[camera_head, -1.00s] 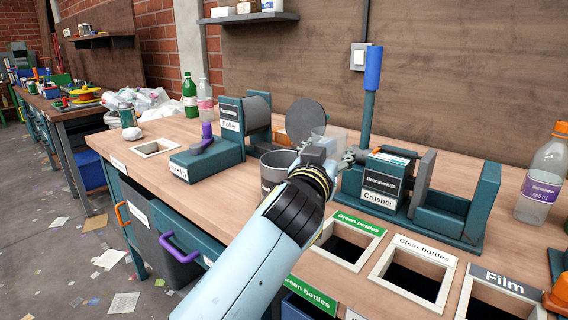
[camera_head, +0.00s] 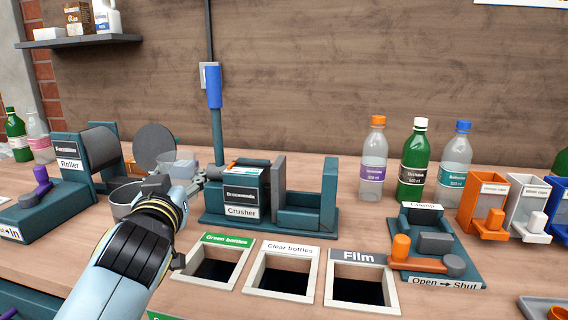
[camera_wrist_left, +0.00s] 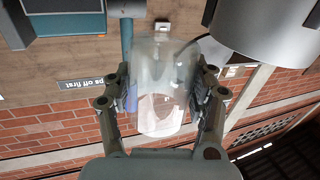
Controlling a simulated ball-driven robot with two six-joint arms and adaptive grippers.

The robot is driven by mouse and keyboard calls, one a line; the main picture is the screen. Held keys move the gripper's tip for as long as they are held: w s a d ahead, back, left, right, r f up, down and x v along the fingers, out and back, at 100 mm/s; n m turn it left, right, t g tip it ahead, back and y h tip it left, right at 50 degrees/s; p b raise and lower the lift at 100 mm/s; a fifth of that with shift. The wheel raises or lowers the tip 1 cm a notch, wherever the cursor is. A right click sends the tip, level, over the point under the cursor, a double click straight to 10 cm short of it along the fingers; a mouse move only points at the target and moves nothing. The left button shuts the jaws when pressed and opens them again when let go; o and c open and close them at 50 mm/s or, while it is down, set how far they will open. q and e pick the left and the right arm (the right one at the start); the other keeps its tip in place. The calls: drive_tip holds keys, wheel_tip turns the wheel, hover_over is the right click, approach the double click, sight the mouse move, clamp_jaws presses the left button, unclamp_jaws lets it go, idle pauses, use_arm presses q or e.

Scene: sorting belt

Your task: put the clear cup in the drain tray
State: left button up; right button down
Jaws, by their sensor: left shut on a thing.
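My left gripper (camera_head: 182,179) is shut on the clear cup (camera_head: 180,168), held above the bench between the roller and the crusher. In the left wrist view the see-through cup (camera_wrist_left: 158,85) sits between the two fingers of the left gripper (camera_wrist_left: 162,98), tilted in the picture. A grey tray (camera_head: 532,304) shows only in part at the bottom right corner; I cannot tell whether it is the drain tray. My right gripper is not in view.
The crusher (camera_head: 240,195) with its blue-handled lever stands right of the cup. A grey metal pot (camera_head: 122,199) is beside my wrist. Framed openings for green bottles (camera_head: 210,265), clear bottles (camera_head: 283,269) and film (camera_head: 361,285) lie in front. Several bottles stand at the back.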

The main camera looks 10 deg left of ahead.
use_arm(q)
drive_tip(key=shift+s+a, duration=0.3)
drive_tip(key=s+d+r+m+g+h, duration=0.1)
drive_tip(key=s+d+r+m+h, duration=0.1)
drive_tip(key=s+h, duration=0.4)
drive_tip(key=s+d+r+m+h, duration=0.3)
drive_tip(key=s+r+m+h, duration=0.1)
drive_tip(key=s+m+h, duration=0.2)
drive_tip(key=shift+s+g+h, duration=0.4)
drive_tip(key=shift+s, duration=0.45)
